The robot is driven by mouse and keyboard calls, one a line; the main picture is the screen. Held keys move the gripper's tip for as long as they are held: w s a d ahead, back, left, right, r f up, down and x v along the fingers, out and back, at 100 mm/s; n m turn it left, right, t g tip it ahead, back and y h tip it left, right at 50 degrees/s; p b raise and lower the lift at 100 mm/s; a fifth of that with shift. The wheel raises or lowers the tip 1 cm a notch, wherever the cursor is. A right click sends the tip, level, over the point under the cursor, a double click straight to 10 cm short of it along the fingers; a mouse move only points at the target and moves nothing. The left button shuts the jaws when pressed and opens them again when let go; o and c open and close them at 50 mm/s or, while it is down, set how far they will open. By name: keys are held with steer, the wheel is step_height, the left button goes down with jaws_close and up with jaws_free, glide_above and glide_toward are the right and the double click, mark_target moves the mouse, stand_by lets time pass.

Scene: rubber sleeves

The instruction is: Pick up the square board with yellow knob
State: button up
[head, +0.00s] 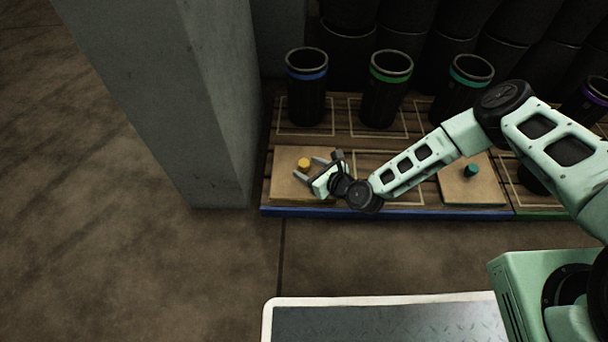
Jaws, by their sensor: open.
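The square board (285,188) is light tan and lies flat at the left end of the front row of a low slatted wooden pallet. Its yellow knob (304,164) stands up near the board's middle. My gripper (309,169) is over the board, with its two fingers apart and pointing left toward the knob. The fingertips are close to the knob, one on its lower left and one on its right. I cannot tell whether they touch it or how high they are. My gripper and wrist hide the board's right part.
A second tan board (455,193) with a teal knob (471,170) lies to the right, partly behind my arm. Black sleeves with blue (307,90), green (386,90) and teal (463,90) bands stand behind. A concrete pillar (165,100) rises at left. Open floor (130,270) lies in front.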

mark_target(300, 162)
steer(key=b+x, duration=0.4)
steer(key=shift+w+f, duration=0.3)
steer(key=shift+w, duration=0.1)
steer(key=shift+w+a, duration=0.2)
steer(key=shift+w, duration=0.05)
steer(key=shift+r, duration=0.1)
jaws_close()
